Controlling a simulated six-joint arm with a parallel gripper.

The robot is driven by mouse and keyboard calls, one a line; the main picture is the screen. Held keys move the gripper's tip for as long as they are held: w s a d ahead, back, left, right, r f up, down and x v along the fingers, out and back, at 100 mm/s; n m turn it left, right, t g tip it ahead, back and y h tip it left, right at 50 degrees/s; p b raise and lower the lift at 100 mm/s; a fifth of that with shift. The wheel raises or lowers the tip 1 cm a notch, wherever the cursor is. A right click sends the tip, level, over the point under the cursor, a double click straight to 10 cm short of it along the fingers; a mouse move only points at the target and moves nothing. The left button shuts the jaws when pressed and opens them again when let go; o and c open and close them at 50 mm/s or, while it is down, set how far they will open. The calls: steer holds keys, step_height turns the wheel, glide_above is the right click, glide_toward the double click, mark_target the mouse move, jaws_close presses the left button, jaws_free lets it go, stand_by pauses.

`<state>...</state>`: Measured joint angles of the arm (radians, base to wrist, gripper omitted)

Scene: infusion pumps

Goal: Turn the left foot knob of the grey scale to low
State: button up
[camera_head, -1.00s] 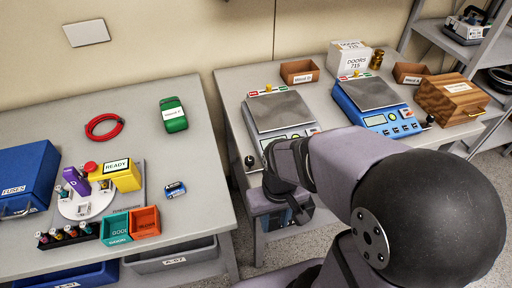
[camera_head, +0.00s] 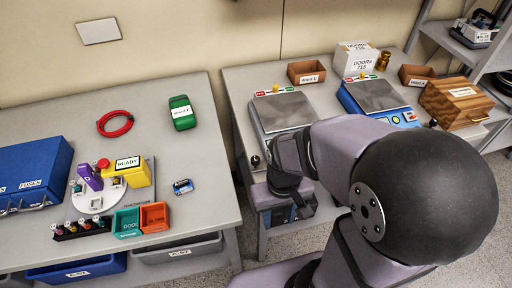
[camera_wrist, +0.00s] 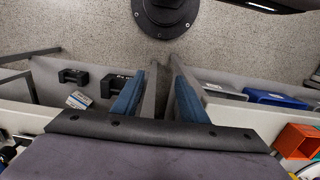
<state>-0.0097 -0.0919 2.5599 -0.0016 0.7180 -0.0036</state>
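The grey scale (camera_head: 281,109) stands on the right-hand table with a light metal pan. Its left foot knob (camera_head: 255,161) is a small dark knob at the scale's front left corner. My wrist covers the front right part of the scale, so its panel and right knob are hidden. My gripper (camera_head: 291,213) points down in front of that table's front edge, right of and below the left knob and apart from it. In the wrist view my gripper (camera_wrist: 160,92) shows two blue fingers spread apart with nothing between them. Neither the scale nor its knob can be made out there.
A blue scale (camera_head: 374,95) stands right of the grey one, partly behind my arm. Brown trays (camera_head: 306,73), a white box (camera_head: 354,58) and a wooden box (camera_head: 456,102) are behind and beside. A gap separates the left table (camera_head: 185,155) from the right one.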

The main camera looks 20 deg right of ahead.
step_height(320, 180, up, 4)
steer(key=g+p, duration=0.1)
steer(key=p, duration=0.4)
step_height(320, 180, up, 8)
steer(key=r+m+t+p, duration=0.1)
steer(key=m+t+p, duration=0.1)
steer(key=m+p, duration=0.55)
glide_above(256, 158)
steer(key=b, duration=0.1)
steer(key=shift+w+f+m, duration=0.2)
steer(key=shift+f+m, duration=0.05)
steer(key=shift+m, duration=0.3)
steer(key=m, duration=0.4)
steer(key=shift+s, duration=0.25)
steer(key=shift+f, duration=0.1)
steer(key=shift+f+p, duration=0.95)
steer(key=shift+f, duration=2.6)
steer(key=shift+c, duration=0.3)
jaws_close()
